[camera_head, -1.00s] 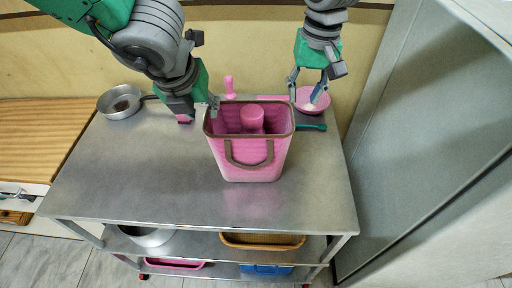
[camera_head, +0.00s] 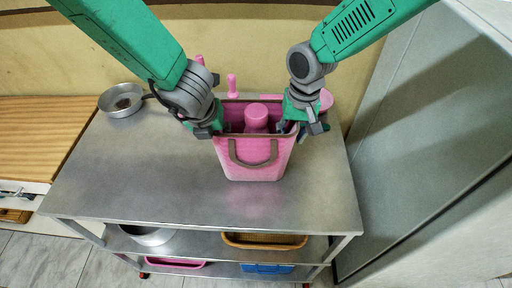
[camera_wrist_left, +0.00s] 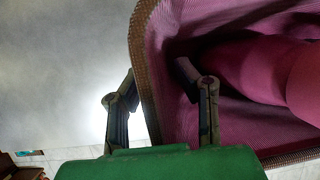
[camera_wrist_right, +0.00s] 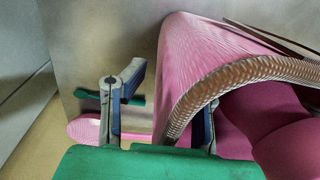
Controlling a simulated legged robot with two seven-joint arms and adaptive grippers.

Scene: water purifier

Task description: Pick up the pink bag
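The pink bag (camera_head: 252,172) stands upright on the metal cart top, with a brown rim, a brown front handle and a pink cylinder (camera_head: 256,116) inside. My left gripper (camera_head: 213,131) is at the bag's left rim. In the left wrist view its open fingers straddle the bag wall (camera_wrist_left: 148,62), one outside and one inside. My right gripper (camera_head: 303,130) is at the right rim. In the right wrist view its open fingers straddle the wall (camera_wrist_right: 181,85) in the same way. Gaps show between the fingers and the wall on both sides.
A metal pan (camera_head: 121,100) sits at the cart's back left. The cart top (camera_head: 140,175) is clear in front and left. A grey cabinet (camera_head: 425,150) rises on the right.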

